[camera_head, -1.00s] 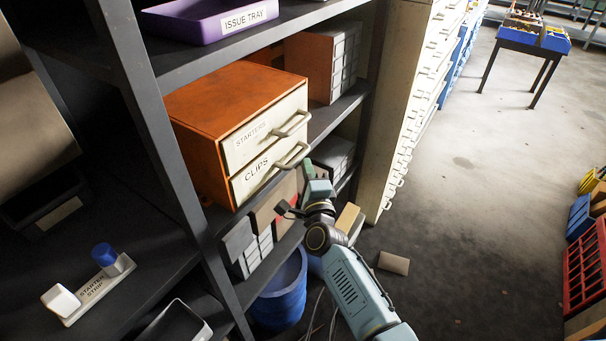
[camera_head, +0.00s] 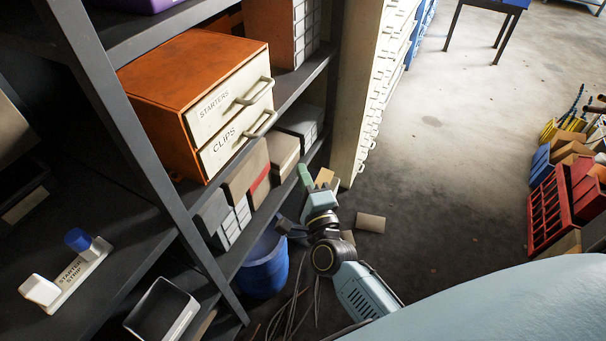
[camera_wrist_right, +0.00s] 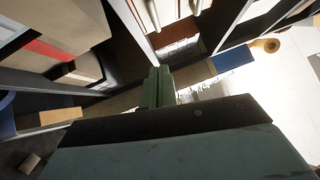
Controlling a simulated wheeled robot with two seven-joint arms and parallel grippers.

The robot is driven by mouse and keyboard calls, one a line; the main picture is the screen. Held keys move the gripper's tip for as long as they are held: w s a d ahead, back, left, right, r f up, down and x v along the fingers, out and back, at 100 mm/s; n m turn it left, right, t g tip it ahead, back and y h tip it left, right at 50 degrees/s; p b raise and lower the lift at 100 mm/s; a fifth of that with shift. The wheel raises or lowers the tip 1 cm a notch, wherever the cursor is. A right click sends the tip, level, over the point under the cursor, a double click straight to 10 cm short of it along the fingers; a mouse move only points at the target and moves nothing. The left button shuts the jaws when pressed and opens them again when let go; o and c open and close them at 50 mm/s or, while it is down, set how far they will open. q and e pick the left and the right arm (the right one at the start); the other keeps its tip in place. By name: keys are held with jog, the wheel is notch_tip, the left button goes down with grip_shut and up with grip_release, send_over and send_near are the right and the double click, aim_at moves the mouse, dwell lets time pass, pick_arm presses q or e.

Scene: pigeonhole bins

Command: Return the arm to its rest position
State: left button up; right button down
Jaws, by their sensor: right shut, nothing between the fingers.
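My right gripper (camera_head: 305,174) hangs in front of the lower shelf, below and to the right of the orange drawer cabinet. Its green fingers are shut together and empty in the right wrist view (camera_wrist_right: 158,87). My right arm bends up from the bottom of the head view. My left gripper is not in view. A large pale-blue rounded surface, which looks like part of me, covers the lower right of the head view.
The orange cabinet (camera_head: 190,70) has shut drawers marked STARTERS and CLIPS. A blue bin (camera_head: 264,268) stands on the floor beside the shelf. A starter strip (camera_head: 85,274) lies on the left shelf. Red crates (camera_head: 549,212) stand at right. Floor between is open.

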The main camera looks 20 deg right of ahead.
jog(key=shift+s+f, duration=0.1)
jog(key=shift+s, duration=0.15)
jog(key=s+a+f+n+g+y, duration=0.1)
jog(key=s+f+n+g, duration=0.3)
jog(key=f, duration=0.6)
jog(key=s+a+f+n+g+y, duration=0.1)
jog(key=s+f+n+g+y, duration=0.1)
jog(key=s+f+n, duration=0.6)
jog(key=s+f+n+g+y, duration=0.1)
jog(key=s+f+n+g, duration=0.15)
jog(key=f, duration=0.95)
jog(key=s+d+f+n+g, duration=0.2)
jog(key=s+f+n+g, duration=0.1)
jog(key=s, duration=0.6)
jog(key=s+d+f+n+g+h, duration=0.1)
jog(key=s+d+f+n+g, duration=0.1)
jog(key=s+f, duration=0.4)
jog(key=s+d+f+n+g, duration=0.2)
jog(key=s+f+n+g, duration=0.2)
jog(key=s, duration=0.9)
jog(key=shift+s+d+f+g+h, duration=0.2)
jog(key=shift+d+f+g+h, duration=0.15)
jog(key=shift+f+g, duration=0.1)
